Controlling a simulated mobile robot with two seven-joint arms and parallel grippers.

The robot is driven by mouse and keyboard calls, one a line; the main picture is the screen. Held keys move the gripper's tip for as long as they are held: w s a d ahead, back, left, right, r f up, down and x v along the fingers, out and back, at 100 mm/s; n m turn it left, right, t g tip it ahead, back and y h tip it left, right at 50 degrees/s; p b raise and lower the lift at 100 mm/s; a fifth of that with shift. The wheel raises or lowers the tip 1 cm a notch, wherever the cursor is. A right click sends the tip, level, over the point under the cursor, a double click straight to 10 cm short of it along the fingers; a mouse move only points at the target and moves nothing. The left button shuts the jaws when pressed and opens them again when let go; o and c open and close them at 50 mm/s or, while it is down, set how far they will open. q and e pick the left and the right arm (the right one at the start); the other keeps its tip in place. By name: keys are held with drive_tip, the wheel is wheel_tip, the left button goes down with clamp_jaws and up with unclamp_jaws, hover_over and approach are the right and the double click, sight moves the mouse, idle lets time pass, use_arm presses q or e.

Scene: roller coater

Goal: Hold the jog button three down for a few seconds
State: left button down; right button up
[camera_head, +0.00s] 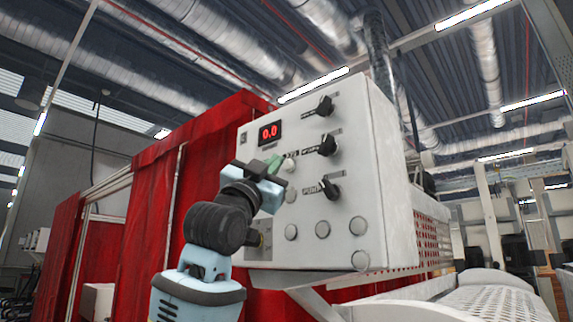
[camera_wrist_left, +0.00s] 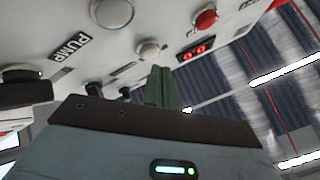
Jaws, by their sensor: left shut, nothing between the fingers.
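The white control box (camera_head: 368,130) fills the middle of the head view. Its face has several round grey buttons, including a lower row with one button (camera_head: 322,229) between two others. I cannot read which is jog button three. My left gripper (camera_head: 273,163) is shut and empty, its green fingers in front of the box's upper left face, below the display and close to a small pale button (camera_head: 289,165). In the left wrist view, the shut fingers (camera_wrist_left: 158,78) point toward the panel near a small grey button (camera_wrist_left: 148,48). Contact cannot be told. My right gripper is not in view.
Three black knobs (camera_head: 327,146) stand out along the panel's right side. A red display (camera_head: 269,132) reads 0.0. A red button (camera_wrist_left: 205,20) shows in the wrist view. Red curtains (camera_head: 155,205) hang behind the box, and a perforated white guard (camera_head: 432,238) is at right.

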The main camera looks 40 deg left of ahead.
use_arm(q)
drive_tip(key=s, duration=0.5)
drive_tip(key=shift+a, duration=0.25)
idle(0.8)
